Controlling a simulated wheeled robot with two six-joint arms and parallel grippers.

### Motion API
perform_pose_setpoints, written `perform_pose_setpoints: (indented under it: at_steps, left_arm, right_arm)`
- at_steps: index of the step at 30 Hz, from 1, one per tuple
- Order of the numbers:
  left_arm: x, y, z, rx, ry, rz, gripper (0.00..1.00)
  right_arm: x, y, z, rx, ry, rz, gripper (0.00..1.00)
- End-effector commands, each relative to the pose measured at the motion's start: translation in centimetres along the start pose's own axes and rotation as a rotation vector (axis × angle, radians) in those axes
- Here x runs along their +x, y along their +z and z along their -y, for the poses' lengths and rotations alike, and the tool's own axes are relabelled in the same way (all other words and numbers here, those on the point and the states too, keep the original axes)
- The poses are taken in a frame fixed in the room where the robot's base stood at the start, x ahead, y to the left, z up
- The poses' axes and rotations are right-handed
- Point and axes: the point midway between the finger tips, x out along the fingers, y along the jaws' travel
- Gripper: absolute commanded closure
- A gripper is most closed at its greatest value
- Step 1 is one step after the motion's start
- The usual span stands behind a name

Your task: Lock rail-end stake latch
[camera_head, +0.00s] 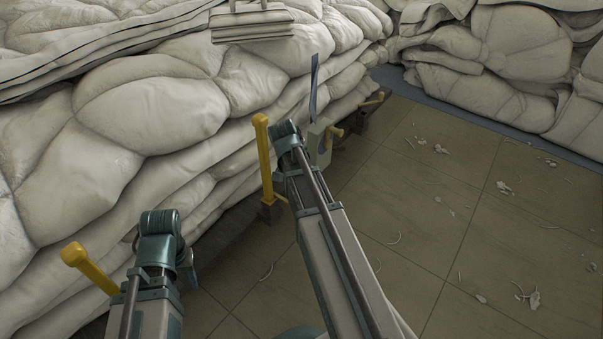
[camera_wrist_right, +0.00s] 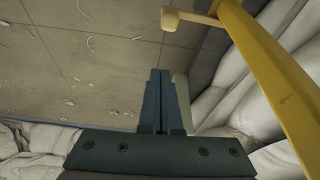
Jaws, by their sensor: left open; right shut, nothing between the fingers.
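In the head view a yellow stake (camera_head: 263,155) stands upright at the foot of the duvet heap. In the right wrist view my right gripper (camera_wrist_right: 160,72) is shut and empty. A yellow bar (camera_wrist_right: 270,75) slants past on the right, apart from the fingers, with a pale yellow knobbed lever (camera_wrist_right: 187,18). My left gripper (camera_head: 188,262) is open, low beside the heap, partly hidden by its wrist.
Another yellow post (camera_head: 90,268) leans beside my left arm. White duvet heaps (camera_head: 150,110) wall the left and back. The tiled floor (camera_head: 430,210) at right is open, with scattered scraps.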

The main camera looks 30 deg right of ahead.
Motion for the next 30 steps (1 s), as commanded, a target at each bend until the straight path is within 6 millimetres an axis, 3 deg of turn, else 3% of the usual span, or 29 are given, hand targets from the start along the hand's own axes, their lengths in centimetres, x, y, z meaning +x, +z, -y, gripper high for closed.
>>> perform_pose_setpoints:
  at_steps: [1, 6, 25, 28, 30]
  left_arm:
    - [-1.5, 0.1, 0.1, 0.002, 0.0, 0.0, 0.5]
    - [-3.0, 0.2, 0.3, 0.006, 0.0, 0.0, 0.5]
    - [-3.1, 0.2, 0.3, 0.008, 0.0, 0.0, 0.5]
    - [-3.3, 0.2, 0.3, 0.008, 0.0, 0.0, 0.5]
    - [-3.7, 0.2, 0.4, 0.008, 0.0, 0.0, 0.5]
  right_arm:
    - [-1.5, -0.2, 0.0, 0.0, 0.0, 0.0, 1.0]
    - [-3.1, -0.1, 0.0, 0.0, 0.0, 0.0, 1.0]
    - [-3.3, 0.1, 0.1, -0.004, 0.0, 0.0, 1.0]
    - [-4.1, 1.8, 0.6, -0.068, -0.005, 0.013, 1.0]
    - [-5.3, 4.5, 1.2, -0.178, -0.012, 0.034, 1.0]
